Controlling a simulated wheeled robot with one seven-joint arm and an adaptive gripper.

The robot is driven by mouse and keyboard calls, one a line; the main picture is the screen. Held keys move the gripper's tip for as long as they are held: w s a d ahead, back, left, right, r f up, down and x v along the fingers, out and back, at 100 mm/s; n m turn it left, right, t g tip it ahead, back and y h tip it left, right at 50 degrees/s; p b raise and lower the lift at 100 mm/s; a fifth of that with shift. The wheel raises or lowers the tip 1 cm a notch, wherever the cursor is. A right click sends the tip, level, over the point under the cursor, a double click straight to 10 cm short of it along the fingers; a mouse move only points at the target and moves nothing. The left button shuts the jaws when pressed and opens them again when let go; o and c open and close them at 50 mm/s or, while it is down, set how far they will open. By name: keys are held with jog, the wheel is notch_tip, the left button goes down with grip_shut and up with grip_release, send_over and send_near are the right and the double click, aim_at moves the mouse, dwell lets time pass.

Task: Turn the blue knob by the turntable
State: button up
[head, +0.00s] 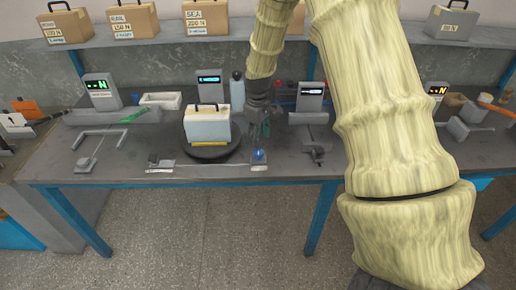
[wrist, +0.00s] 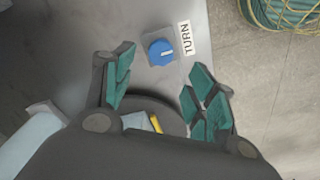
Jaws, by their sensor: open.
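The blue knob (head: 259,155) sits on a small plate near the bench's front edge, right of the turntable (head: 210,153). In the wrist view the knob (wrist: 160,52) has a pale pointer line and a label reading TURN (wrist: 185,38). My gripper (head: 260,135) is open and empty, pointing down just above and behind the knob. In the wrist view the knob lies ahead of and between the open green-padded fingers (wrist: 160,88), apart from them. A pale case (head: 207,127) with a dark handle stands on the turntable, partly showing in the wrist view too.
Displays (head: 209,83) and clamp-like fixtures (head: 313,148) stand along the grey bench (head: 110,170). Brown cases (head: 134,20) line the shelf above. A coiled green hose (wrist: 285,12) lies at the wrist view's top right.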

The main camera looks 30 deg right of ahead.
aim_at(258, 151)
jog(key=shift+f+p, duration=0.75)
jog(key=shift+f, duration=2.85)
jog(key=c, duration=1)
